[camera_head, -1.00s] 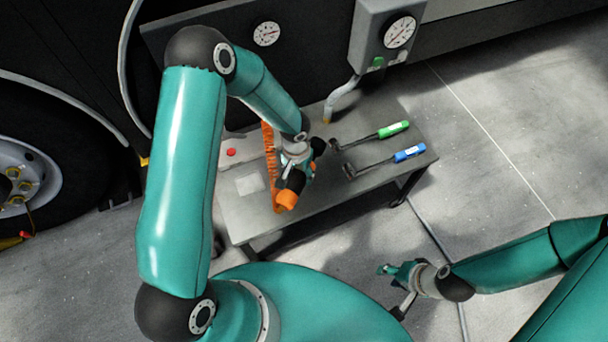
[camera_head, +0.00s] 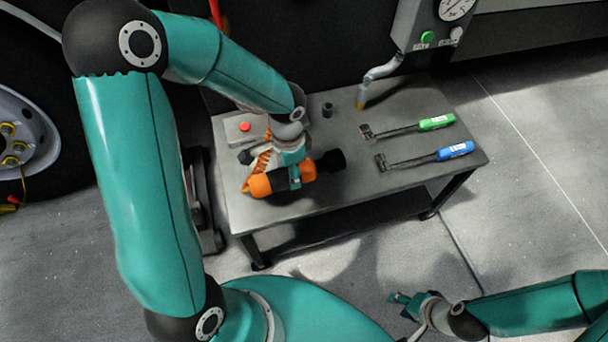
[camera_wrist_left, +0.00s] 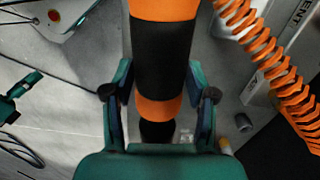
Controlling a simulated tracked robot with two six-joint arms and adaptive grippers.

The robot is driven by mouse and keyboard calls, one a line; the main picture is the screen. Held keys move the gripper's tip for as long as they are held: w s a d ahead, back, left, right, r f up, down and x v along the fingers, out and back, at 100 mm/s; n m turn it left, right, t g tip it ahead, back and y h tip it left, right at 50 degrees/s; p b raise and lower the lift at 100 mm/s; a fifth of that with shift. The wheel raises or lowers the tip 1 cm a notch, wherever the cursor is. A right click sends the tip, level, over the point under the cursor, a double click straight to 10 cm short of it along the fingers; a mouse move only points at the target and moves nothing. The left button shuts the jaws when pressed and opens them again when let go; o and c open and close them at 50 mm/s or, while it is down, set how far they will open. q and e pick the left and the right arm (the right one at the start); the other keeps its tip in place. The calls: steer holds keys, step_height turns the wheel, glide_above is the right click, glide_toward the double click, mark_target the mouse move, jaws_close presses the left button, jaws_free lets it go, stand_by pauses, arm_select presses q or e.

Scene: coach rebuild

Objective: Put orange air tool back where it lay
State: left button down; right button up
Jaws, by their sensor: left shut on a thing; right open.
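The orange and black air tool (camera_head: 262,185) is in my left gripper (camera_head: 296,172), above the left part of the grey table (camera_head: 300,214) in the head view. Its black end points right, and an orange coiled hose (camera_head: 262,160) is beside it. In the left wrist view the air tool (camera_wrist_left: 162,60) runs between the two teal fingers of my left gripper (camera_wrist_left: 160,98). I cannot tell whether the tool touches the table. My right gripper (camera_head: 405,300) is open and empty in front of the table, low in the head view.
A green-handled hammer (camera_head: 435,123) and a blue-handled hammer (camera_head: 453,151) lie on the table's right side. A box with a red button (camera_head: 245,127) is at its left back, and a small dark cylinder (camera_head: 327,110) stands at the back. A pipe (camera_head: 380,72) comes down behind.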

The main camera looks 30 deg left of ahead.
arm_select(q)
steer(key=shift+s+a+f+m+b, duration=0.1)
steer(key=shift+s+f+m+b, duration=0.45)
steer(key=shift+b, duration=0.3)
steer(key=shift+f+b, duration=2.4)
steer(key=shift+f, duration=0.35)
steer(key=shift+s+f+b, duration=0.1)
steer(key=shift+f+b, duration=0.25)
steer(key=shift+c, duration=1.3)
jaws_free()
steer(key=shift+f, duration=0.1)
